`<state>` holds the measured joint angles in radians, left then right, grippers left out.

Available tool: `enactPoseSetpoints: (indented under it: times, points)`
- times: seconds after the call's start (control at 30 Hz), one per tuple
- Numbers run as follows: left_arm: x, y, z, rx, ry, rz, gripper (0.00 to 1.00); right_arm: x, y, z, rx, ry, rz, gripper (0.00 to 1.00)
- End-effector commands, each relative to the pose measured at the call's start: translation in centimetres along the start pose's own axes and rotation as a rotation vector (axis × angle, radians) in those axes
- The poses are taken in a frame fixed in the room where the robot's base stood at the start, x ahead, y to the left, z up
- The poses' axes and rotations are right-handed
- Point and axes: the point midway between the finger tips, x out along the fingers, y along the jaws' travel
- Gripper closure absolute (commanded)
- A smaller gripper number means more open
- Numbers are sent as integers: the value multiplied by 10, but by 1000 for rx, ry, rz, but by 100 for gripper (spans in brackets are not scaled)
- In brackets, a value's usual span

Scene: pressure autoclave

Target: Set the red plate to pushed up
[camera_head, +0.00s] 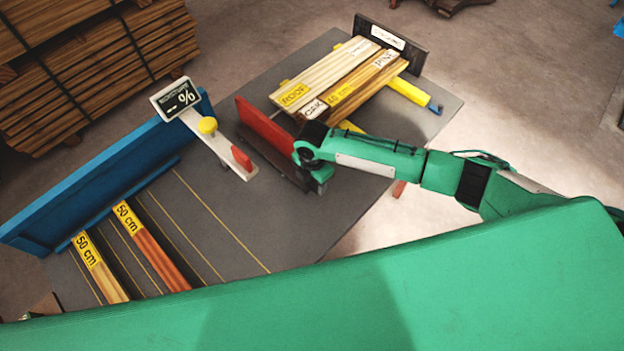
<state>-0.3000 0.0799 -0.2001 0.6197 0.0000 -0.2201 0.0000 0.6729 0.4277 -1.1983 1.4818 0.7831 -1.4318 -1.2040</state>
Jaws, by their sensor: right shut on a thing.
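The red plate (262,125) stands upright on the dark grey table, in front of the near end of the stacked wooden boards. My right gripper (302,163) comes in from the right and is shut at the plate's right end. The gripper itself hides the exact contact between its fingers and the plate. My left gripper is not in view.
Wooden boards (340,78) with labels lie on yellow supports, against a dark end plate (391,43). A blue fence (100,185) runs along the table's left. A display (175,97) and a small red block (241,158) stand nearby. Two 50 cm boards (150,245) lie lower left.

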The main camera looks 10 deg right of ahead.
Motion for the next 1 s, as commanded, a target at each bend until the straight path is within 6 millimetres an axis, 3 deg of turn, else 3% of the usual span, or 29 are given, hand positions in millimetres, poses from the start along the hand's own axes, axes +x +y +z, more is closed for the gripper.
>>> enactPoseSetpoints:
  times: [0.4, 0.53, 0.8, 0.83, 0.93, 1.0]
  points:
    - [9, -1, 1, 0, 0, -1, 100, 0, 0, 92, 6, -3, -2, 86]
    - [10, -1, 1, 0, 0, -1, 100, 0, 0, 102, 3, -2, -1, 86]
    - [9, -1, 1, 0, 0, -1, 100, -1, 0, 103, 3, -2, -1, 86]
    - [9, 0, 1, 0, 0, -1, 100, -1, 0, 103, 3, -2, -1, 44]
    - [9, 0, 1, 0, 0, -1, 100, -1, 0, 103, 2, -2, 0, 24]
    - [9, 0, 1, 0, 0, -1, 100, -1, 0, 102, 2, -2, 0, 24]
